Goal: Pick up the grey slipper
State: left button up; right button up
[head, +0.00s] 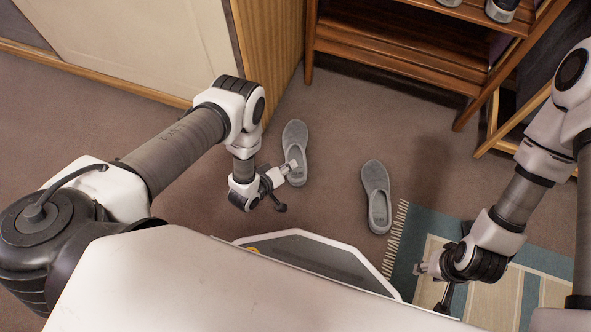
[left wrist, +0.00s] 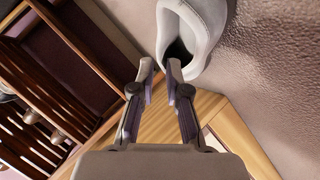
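Two grey slippers lie on the brown floor in the head view. The left slipper (head: 295,140) is just beyond my left gripper, and the right slipper (head: 376,190) lies apart, near the rug. My left gripper (head: 288,187) is open, and one finger overlaps the near end of the left slipper. In the left wrist view a grey slipper (left wrist: 205,22) with a dark opening is at the top, close to the fingertips of my left gripper (left wrist: 160,70). Contact cannot be told. My right gripper (head: 429,290) is open and empty above the rug.
A wooden shoe rack (head: 400,62) stands at the back, with shoes on top. A pale cabinet (head: 140,40) with wood edges stands at the back left. A fringed striped rug (head: 435,232) lies at right. The floor between the slippers is clear.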

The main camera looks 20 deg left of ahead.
aim_at(303, 160)
pick_arm(q)
jog(key=b+x, duration=0.1)
jog(key=x, duration=0.1)
jog(key=b+x, duration=0.2)
jog(key=x, duration=0.1)
jog(key=b+x, duration=0.1)
jog(key=x, duration=0.2)
jog(key=shift+s+d+f+b, duration=0.25)
jog(key=shift+s+f+b, duration=0.05)
jog(key=shift+b, duration=0.1)
jog(key=shift+w+d, duration=0.1)
jog(key=shift+w, duration=0.1)
jog(key=shift+r, duration=0.1)
grip_shut()
